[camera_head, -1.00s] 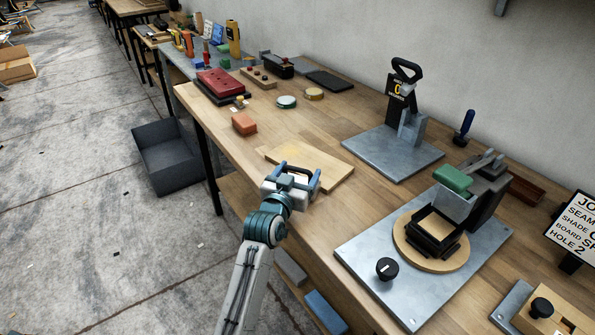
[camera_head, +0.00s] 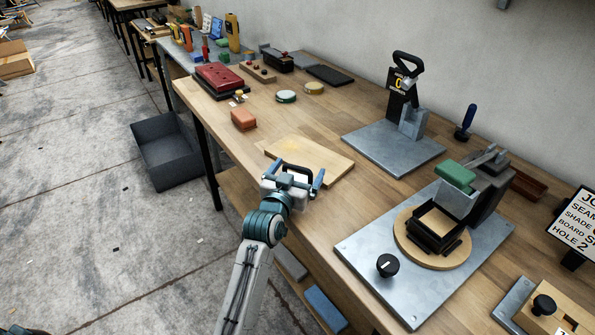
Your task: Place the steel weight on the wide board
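The light wooden board (camera_head: 325,157) lies flat near the front edge of the bench; it looks like the wide board. My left gripper (camera_head: 296,173) is at the board's near edge, partly covering it in view. Its two blue fingers stand well apart. A dark arched bar shows between them; I cannot tell whether it is part of the gripper or a handle behind it. I cannot pick out the steel weight with certainty. My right gripper is not in view.
Right of the board are a grey plate (camera_head: 372,150) with an upright stand and a larger metal plate (camera_head: 365,235) with a round wooden disc (camera_head: 405,242). An orange block (camera_head: 243,119) and a red case (camera_head: 219,77) lie to the left. A grey bin (camera_head: 165,160) stands on the floor.

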